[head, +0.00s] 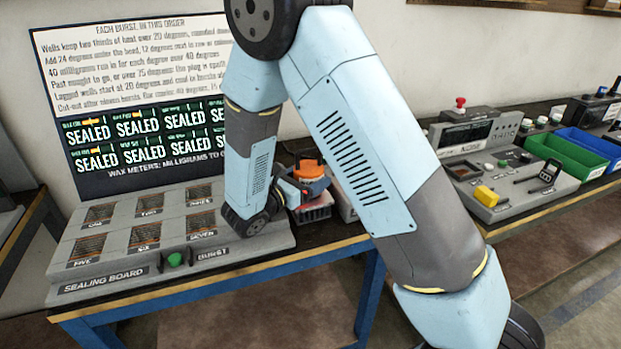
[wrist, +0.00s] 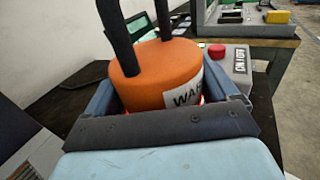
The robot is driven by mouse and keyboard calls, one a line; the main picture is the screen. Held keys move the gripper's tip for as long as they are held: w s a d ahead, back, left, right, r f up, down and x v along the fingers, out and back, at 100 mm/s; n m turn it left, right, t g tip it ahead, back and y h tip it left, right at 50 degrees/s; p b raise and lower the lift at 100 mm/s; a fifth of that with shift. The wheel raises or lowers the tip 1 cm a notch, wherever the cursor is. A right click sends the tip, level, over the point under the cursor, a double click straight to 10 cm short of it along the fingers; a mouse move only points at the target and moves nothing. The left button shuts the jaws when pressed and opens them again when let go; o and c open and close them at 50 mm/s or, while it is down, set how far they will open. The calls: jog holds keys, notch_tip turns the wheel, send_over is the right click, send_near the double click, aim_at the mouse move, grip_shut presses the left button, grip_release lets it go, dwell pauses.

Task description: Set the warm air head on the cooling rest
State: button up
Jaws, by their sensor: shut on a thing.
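The warm air head is an orange round body (wrist: 160,72) with a white label partly reading "WA" in the wrist view. In the head view the orange body (head: 309,170) shows just right of my arm's end. My gripper (head: 290,190) is shut on it; in the wrist view the jaws (wrist: 165,100) lie on both sides of it. Two dark upright bars stand above its top. A grey slotted thing (head: 312,210), perhaps the cooling rest, shows directly below the orange body. I cannot tell whether the two touch.
The sealing board (head: 170,240) with wells and a green button lies at left. A grey box with a red button (wrist: 217,51) stands beyond the head in the wrist view. Green (head: 568,160) and blue (head: 588,150) bins and a control console (head: 510,180) stand on the right bench.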

jog(key=o, duration=1.4)
jog(key=shift+f, duration=0.1)
jog(key=shift+s+a, duration=0.1)
jog(key=v, duration=1.1)
jog(key=shift+s+a, duration=0.3)
